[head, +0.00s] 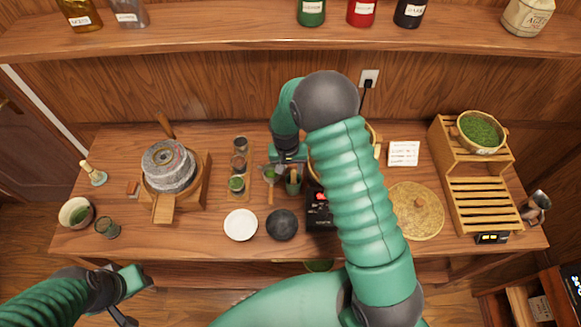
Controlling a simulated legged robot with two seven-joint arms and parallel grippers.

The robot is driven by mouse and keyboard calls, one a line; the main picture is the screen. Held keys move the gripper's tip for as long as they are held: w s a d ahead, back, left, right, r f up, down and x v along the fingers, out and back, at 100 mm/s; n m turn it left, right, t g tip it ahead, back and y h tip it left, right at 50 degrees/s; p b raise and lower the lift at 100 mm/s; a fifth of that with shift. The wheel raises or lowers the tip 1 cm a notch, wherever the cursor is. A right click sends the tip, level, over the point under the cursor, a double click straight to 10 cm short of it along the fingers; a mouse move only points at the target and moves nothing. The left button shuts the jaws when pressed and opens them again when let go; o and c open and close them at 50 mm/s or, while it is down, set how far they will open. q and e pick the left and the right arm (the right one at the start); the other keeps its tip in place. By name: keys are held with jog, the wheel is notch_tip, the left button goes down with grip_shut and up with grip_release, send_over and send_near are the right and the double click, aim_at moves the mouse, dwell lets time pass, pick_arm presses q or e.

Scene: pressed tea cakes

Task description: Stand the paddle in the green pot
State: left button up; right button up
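The dark green pot (293,187) stands on the table, left of the black device, with at least one wooden tool end showing in its mouth. A small wooden-handled tool (270,193) with a greenish head lies just left of the pot; I cannot tell whether it is the paddle. My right gripper (286,166) points down just behind and above the pot and this tool. Its fingertips are small and partly merged with the things below, so its opening and grasp are unclear. My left gripper (131,298) is open and empty, in front of the table at lower left.
A stone mill (169,168) stands at left, cups (237,184) on a wooden strip near the pot. A white dish (240,225) and dark bowl (282,225) lie in front. A black device (319,211), woven lid (417,211) and slatted rack (482,195) fill the right.

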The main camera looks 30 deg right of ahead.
jog(key=shift+w+f, duration=0.1)
jog(key=shift+w, duration=0.05)
notch_tip(320, 180, up, 17)
jog(key=a+b, duration=0.2)
jog(key=b, duration=0.1)
jog(key=shift+s+f, duration=0.2)
jog(key=shift+s, duration=0.2)
dwell(0.4)
